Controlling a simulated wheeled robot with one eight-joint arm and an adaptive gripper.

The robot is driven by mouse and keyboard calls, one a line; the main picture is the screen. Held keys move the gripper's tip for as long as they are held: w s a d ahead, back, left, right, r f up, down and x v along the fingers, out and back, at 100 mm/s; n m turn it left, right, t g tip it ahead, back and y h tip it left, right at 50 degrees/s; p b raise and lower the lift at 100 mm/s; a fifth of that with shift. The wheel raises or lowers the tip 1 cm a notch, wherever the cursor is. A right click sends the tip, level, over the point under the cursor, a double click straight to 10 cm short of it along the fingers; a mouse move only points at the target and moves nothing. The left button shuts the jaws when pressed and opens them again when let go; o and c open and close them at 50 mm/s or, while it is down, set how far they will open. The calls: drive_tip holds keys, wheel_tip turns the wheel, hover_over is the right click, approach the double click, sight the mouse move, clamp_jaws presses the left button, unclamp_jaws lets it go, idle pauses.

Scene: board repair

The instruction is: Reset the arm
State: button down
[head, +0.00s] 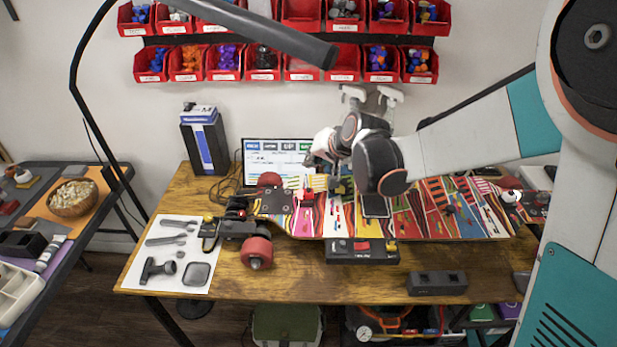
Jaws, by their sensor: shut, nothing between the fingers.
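My arm reaches in from the right, over the middle of the workbench. My gripper (318,162) is at its far end, above the left half of the skateboard and in front of the laptop. The fingers are small in the picture and partly hidden by the wrist; they look shut, with nothing seen held. The skateboard (420,212) lies upside down with its brightly striped underside up. Its red wheels (257,251) and truck show at the left end. A dark phone-like slab (375,205) and small tools lie on the board.
The wooden workbench (310,285) has free room along its front edge. A white sheet (170,255) with dark tools lies at left, and a dark block (437,283) at front right. The laptop (278,157) stands behind; red bins (215,62) hang above. A lamp arm (260,30) crosses overhead.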

drive_tip(key=s+d+r+h, duration=0.1)
drive_tip(key=s+d+r, duration=0.1)
drive_tip(key=s+d, duration=0.4)
drive_tip(key=s+d+r+n+h, duration=0.1)
drive_tip(key=s+d, duration=0.5)
drive_tip(key=s, duration=0.8)
drive_tip(key=s+d+r+n+h, duration=0.1)
drive_tip(key=s+d+r+h, duration=0.2)
drive_tip(key=s+d, duration=0.3)
drive_tip(key=s+r, duration=0.1)
drive_tip(key=s, duration=0.4)
drive_tip(key=shift+d, duration=0.2)
